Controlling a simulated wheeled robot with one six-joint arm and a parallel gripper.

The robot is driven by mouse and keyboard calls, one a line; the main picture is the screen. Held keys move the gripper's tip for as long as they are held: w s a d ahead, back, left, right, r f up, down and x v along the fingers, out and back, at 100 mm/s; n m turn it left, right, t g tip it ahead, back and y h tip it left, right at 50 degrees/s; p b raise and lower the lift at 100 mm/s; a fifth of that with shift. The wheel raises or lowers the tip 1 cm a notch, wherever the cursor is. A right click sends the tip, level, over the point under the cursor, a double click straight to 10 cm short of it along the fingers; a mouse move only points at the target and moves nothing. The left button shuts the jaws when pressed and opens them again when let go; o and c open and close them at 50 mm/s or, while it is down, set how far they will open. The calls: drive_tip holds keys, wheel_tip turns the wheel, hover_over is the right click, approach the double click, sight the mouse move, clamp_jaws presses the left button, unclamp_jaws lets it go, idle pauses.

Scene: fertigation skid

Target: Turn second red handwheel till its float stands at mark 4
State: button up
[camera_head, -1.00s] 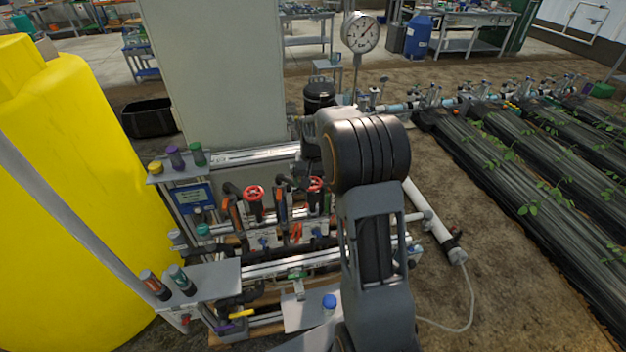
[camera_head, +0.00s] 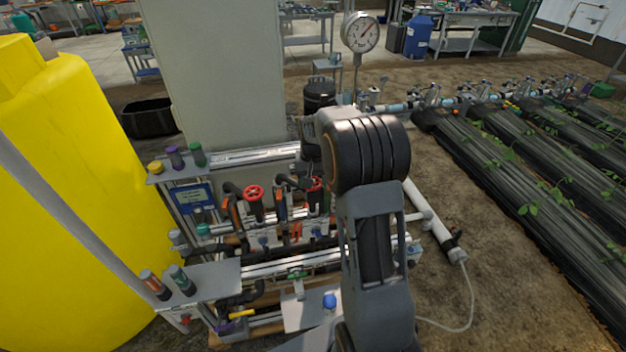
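The first red handwheel (camera_head: 253,192) sits on the dark valve at the left of the skid's row. The second red handwheel (camera_head: 317,184) is to its right and shows only in part, beside and below the end of my arm. My gripper (camera_head: 309,175) hangs down at this second handwheel, mostly hidden behind my arm's large dark joint. Its fingers are too small and covered to tell whether they are open, shut or touching the wheel. The float and mark 4 cannot be made out.
A yellow tank (camera_head: 70,200) stands at the left and a grey cabinet (camera_head: 220,75) behind the skid. A round gauge (camera_head: 360,32) rises at the back. A shelf (camera_head: 205,284) with bottles juts out at the front left. Planted rows (camera_head: 520,150) lie to the right.

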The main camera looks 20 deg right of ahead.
drive_tip(key=n, duration=0.5)
drive_tip(key=shift+d+n, duration=0.1)
drive_tip(key=shift+n, duration=0.3)
drive_tip(key=n, duration=0.6)
drive_tip(key=shift+d, duration=0.1)
drive_tip(key=n, duration=0.6)
drive_tip(key=shift+w+n, duration=0.15)
drive_tip(key=shift+n, duration=0.25)
drive_tip(key=n, duration=0.5)
drive_tip(key=shift+w+p, duration=0.1)
drive_tip(key=shift+p, duration=0.2)
drive_tip(key=shift+n, duration=0.4)
drive_tip(key=o, duration=0.9)
drive_tip(key=shift+r, duration=0.1)
